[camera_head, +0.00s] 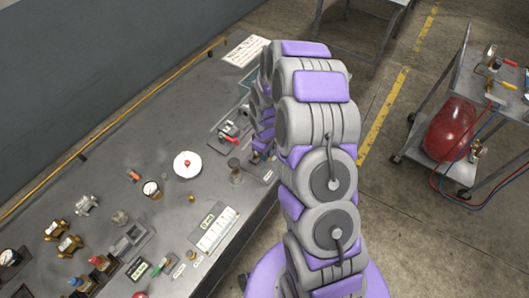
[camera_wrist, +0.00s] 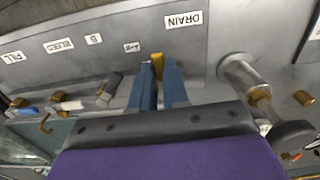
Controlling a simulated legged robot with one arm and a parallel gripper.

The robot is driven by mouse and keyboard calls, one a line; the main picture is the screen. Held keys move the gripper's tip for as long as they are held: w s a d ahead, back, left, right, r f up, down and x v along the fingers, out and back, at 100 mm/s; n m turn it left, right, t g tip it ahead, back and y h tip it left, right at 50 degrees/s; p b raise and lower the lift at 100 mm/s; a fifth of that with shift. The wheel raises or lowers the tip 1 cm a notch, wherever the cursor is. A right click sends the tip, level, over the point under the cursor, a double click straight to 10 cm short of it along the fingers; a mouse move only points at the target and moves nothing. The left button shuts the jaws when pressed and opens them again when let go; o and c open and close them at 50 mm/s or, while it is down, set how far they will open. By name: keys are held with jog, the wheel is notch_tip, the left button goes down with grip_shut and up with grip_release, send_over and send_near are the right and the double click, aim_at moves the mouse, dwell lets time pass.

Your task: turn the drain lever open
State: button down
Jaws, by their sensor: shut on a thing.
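The drain lever (camera_wrist: 157,60) is a small yellow-brass handle on a grey panel (camera_wrist: 190,35) in the wrist view. A white DRAIN label (camera_wrist: 183,20) is stuck on the panel beside it. My gripper (camera_wrist: 160,70) has two blue fingers, one on each side of the lever, and is shut on it. The fingers hide most of the lever, so I cannot tell its exact angle. In the head view my arm covers the lever.
Other labelled levers (camera_wrist: 110,85) line the panel to the left. A metal cylinder fitting (camera_wrist: 240,75) juts out close on the right. In the head view the bench (camera_head: 120,185) holds gauges and brass fittings; a cart (camera_head: 485,80) with a red tank (camera_head: 450,128) stands right.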

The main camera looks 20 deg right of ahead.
jog(key=shift+s, duration=0.1)
jog(key=c, duration=1.1)
grip_release()
jog(key=shift+d, duration=0.15)
jog(key=shift+r, duration=0.1)
notch_tip(320, 180, up, 17)
jog(key=shift+r+p, duration=0.1)
jog(key=shift+p, duration=0.5)
